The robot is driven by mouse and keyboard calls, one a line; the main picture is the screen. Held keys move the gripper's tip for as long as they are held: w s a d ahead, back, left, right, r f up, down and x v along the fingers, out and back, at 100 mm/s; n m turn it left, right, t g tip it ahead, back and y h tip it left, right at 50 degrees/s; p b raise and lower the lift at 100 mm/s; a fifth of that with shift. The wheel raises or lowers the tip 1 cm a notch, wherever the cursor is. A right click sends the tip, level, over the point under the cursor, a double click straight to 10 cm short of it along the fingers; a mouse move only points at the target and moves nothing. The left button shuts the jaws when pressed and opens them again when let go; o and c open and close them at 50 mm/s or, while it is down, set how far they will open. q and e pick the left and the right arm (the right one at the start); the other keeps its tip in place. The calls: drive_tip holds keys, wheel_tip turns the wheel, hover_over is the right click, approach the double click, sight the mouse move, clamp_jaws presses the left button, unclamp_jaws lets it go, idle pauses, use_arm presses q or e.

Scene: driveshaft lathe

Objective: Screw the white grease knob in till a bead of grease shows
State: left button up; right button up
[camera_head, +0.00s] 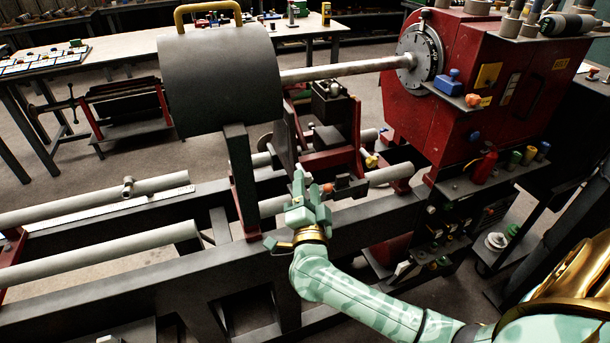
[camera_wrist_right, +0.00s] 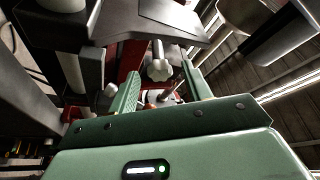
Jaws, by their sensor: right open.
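The white grease knob (camera_wrist_right: 159,70) appears to be the pale lobed knob in the right wrist view. It hangs on a short light stem below a grey plate. My right gripper (camera_wrist_right: 160,88) is open, its two green fingers pointing toward the knob, one on each side in the picture. The knob looks beyond the fingertips, and I see no contact. In the head view my right gripper (camera_head: 312,187) is at the lathe's front rail, beside the red carriage (camera_head: 330,160). I cannot pick out the knob there. No grease bead is visible. My left gripper is not in view.
A grey drum-shaped guard (camera_head: 222,80) stands left of the gripper, with its dark upright post (camera_head: 242,182) close by. A shaft (camera_head: 345,70) runs to the red headstock (camera_head: 455,95). An orange knob (camera_head: 327,187) sits right beside the gripper. Grey bars (camera_head: 100,255) extend left.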

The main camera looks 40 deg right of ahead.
sight(307, 182)
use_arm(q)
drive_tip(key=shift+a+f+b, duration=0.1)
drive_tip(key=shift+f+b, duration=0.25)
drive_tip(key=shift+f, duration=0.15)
use_arm(e)
drive_tip(key=shift+x, duration=2.25)
